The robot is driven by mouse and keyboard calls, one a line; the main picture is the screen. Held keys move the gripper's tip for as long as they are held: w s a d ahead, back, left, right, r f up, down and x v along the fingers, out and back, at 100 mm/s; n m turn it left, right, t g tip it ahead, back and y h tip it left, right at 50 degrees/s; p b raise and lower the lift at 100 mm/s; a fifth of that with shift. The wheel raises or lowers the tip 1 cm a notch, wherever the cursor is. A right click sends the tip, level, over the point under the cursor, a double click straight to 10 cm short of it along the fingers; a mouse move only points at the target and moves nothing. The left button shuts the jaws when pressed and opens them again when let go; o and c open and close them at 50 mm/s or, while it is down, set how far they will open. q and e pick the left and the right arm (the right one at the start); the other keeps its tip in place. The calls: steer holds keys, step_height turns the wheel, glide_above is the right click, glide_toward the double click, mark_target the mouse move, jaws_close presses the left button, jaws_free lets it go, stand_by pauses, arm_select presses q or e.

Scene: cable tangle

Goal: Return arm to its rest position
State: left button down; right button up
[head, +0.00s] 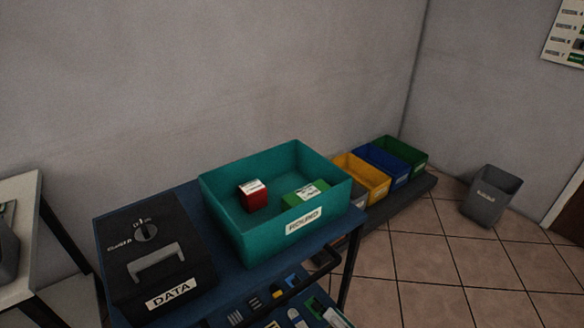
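My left gripper is not in view. A small dark shape at the right front edge of the blue cart may be part of my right gripper (324,259). It is too dark and small to tell its fingers or whether it holds anything. No arm shows clearly over the cart.
A blue cart (237,284) carries a black box (185,245) labelled DATA and a teal bin (238,222) with a red box (253,196) and a green box (305,193) inside. Yellow (362,180), blue and green bins stand behind right. A grey waste bin (490,197) stands on open tiled floor.

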steer(key=s+d+f+n+g+h+p, duration=0.2)
steer(key=s+d+f+n+g+h, duration=0.1)
steer(key=s+d+f+n+h, duration=0.4)
step_height(320, 180, down, 4)
steer(key=shift+s+d+r+n+g+h+p, duration=0.2)
steer(key=shift+s+d+n+g+h+p, duration=0.25)
steer(key=shift+d+h, duration=0.75)
steer(key=shift+s+t, duration=0.15)
steer(key=shift+t, duration=0.1)
